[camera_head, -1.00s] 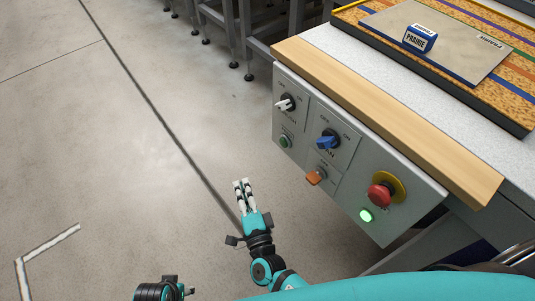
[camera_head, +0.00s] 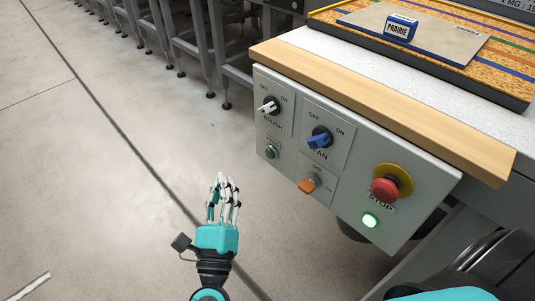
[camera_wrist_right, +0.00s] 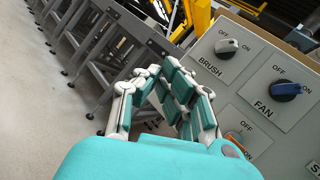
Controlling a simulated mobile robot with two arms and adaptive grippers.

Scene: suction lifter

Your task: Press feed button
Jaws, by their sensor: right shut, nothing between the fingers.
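The feed button is a small green round button (camera_head: 271,152) with a label above it, at the lower left of the grey control panel (camera_head: 345,205), below the white brush knob (camera_head: 268,107). My right gripper (camera_head: 222,182) is shut and empty. It is to the left of and below the green button in the head view, apart from the panel. In the right wrist view the shut fingers (camera_wrist_right: 160,75) point toward the panel's left side, and the green button cannot be made out there. My left gripper is not in view.
The panel also carries a blue fan knob (camera_head: 320,138), an orange switch (camera_head: 308,186), a lit green lamp (camera_head: 370,220) and a red stop button (camera_head: 385,188). A wooden edge (camera_head: 370,100) overhangs the panel. Grey metal frames (camera_head: 220,60) stand behind. The floor at left is clear.

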